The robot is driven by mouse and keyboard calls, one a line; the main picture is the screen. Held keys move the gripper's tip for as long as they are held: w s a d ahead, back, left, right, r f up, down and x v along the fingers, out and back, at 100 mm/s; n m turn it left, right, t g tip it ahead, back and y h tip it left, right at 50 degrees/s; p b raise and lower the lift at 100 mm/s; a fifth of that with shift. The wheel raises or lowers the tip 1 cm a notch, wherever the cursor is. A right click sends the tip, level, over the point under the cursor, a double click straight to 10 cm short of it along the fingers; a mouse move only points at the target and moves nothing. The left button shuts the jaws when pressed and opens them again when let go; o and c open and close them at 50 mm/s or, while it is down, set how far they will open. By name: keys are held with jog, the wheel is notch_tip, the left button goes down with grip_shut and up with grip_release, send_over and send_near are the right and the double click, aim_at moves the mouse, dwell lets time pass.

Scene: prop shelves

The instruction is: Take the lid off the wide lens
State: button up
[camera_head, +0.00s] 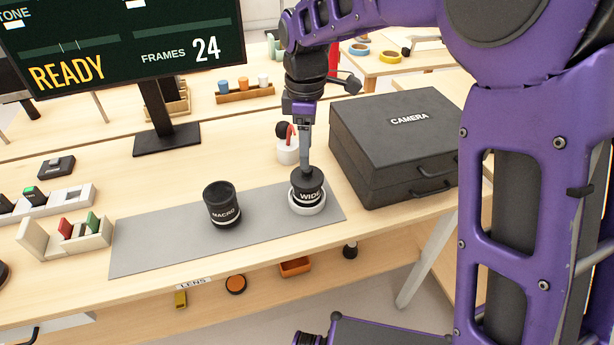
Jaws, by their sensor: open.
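The wide lens (308,197) stands upright at the right end of the grey mat (165,240). It is black with "WIDE" in white letters and has a white ring around its base. Its dark top, where a lid sits or would sit, is partly hidden by my gripper (306,168). My gripper points down right at the top of the wide lens; the fingers are small here, and I cannot tell whether they touch it. The macro lens (222,204), black with a white lower band, stands upright left of it on the mat.
A black camera case (395,145) stands close right of the wide lens. A white holder (288,152) is just behind it. A screen on a stand (165,138) is at the back left. The mat's left part is clear. The table's front edge is close.

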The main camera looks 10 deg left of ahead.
aim_at(307, 173)
jog(key=f, duration=0.3)
jog(key=f+b, duration=0.1)
jog(key=f, duration=0.1)
jog(key=shift+w, duration=0.3)
jog(key=shift+c, duration=0.3)
grip_shut()
